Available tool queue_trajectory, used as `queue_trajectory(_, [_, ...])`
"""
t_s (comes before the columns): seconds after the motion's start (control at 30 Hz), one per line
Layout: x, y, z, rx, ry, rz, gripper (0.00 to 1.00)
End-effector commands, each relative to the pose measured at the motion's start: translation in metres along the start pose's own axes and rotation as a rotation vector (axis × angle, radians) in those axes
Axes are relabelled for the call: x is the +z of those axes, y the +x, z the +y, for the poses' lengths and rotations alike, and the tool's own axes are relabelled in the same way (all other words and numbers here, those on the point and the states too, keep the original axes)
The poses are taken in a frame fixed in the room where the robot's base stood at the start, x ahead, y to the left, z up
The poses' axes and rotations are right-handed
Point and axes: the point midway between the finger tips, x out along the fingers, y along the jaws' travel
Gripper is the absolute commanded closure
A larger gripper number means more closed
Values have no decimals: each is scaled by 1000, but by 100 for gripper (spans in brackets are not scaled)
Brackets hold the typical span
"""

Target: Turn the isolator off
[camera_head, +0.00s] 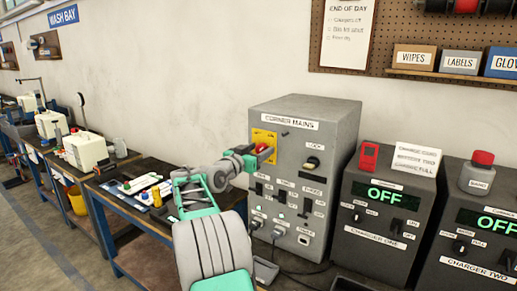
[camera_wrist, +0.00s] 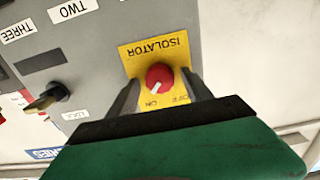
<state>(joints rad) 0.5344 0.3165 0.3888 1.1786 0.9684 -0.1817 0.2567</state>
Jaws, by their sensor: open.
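The isolator is a red round knob (camera_wrist: 160,77) on a yellow plate (camera_wrist: 133,54) on the front of the grey corner mains cabinet (camera_head: 337,111). The wrist view shows the plate's lettering upside down. The knob's white mark points down-left, toward the ON lettering. My gripper (camera_wrist: 160,80) is open, with one dark finger on each side of the knob and a visible gap on both sides. In the head view my gripper (camera_head: 257,152) reaches the yellow plate (camera_head: 262,135) from the left and hides part of the knob.
A lock key switch (camera_wrist: 47,97) sits beside the isolator; it also shows in the head view (camera_head: 312,163). Switches and sockets fill the lower panel. Charger one (camera_head: 378,225) and charger two (camera_head: 478,245), both showing OFF, stand to the right. A workbench (camera_head: 140,215) with tools is at left.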

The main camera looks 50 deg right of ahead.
Motion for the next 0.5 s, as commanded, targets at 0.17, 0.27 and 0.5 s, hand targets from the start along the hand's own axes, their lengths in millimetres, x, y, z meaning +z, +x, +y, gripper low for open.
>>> queue_trajectory(0.17, [0, 0, 0, -1, 0, 0, 41])
queue_trajectory(0.27, [0, 0, 0, -1, 0, 0, 49])
queue_trajectory(0.5, [0, 0, 0, -1, 0, 0, 68])
